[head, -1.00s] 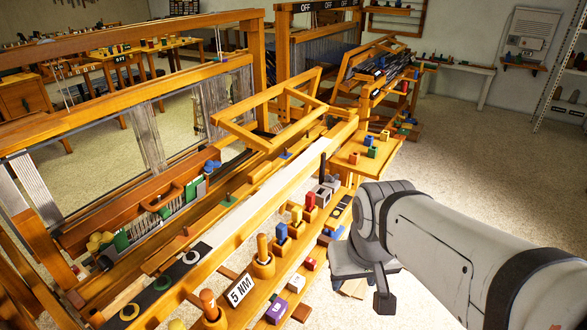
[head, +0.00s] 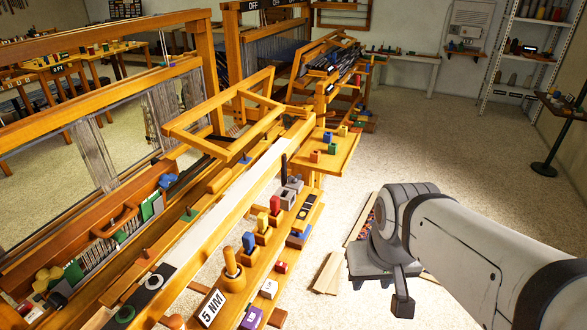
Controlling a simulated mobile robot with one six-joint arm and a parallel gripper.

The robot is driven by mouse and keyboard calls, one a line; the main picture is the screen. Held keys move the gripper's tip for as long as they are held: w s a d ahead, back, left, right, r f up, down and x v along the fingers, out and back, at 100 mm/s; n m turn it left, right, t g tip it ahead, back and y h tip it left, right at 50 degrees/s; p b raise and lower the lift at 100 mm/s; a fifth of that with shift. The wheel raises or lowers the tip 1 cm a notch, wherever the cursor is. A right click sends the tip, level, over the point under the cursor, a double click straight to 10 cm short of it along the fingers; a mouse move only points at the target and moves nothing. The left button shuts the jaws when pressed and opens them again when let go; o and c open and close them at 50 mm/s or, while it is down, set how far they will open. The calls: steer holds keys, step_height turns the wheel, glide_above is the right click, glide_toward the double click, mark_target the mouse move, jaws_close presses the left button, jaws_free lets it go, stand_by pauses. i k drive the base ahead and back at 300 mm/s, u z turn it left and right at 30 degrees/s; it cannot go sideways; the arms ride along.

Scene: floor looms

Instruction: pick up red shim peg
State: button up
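A red peg (head: 275,205) stands upright in a row of coloured pegs in small blocks on the front ledge of the near loom. I cannot tell which of these is the shim peg. My gripper (head: 388,288) hangs at the end of my grey arm, right of the ledge and apart from both red pieces. It is seen from behind, its fingers are mostly hidden, and nothing shows held in it.
Yellow (head: 262,222) and blue (head: 248,243) pegs stand close by the red one. A "5 NM" sign (head: 211,307) stands at the ledge's near end. A side shelf (head: 335,163) holds small blocks. Wooden boards (head: 328,272) lie on the floor left of my gripper. Carpet at right is open.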

mark_target(274, 201)
steer(key=z, duration=1.4)
steer(key=i, duration=2.4)
steer(key=u, duration=2.65)
steer(key=k, duration=0.15)
steer(key=u, duration=1.35)
steer(key=i, duration=0.7)
steer(key=u, duration=0.05)
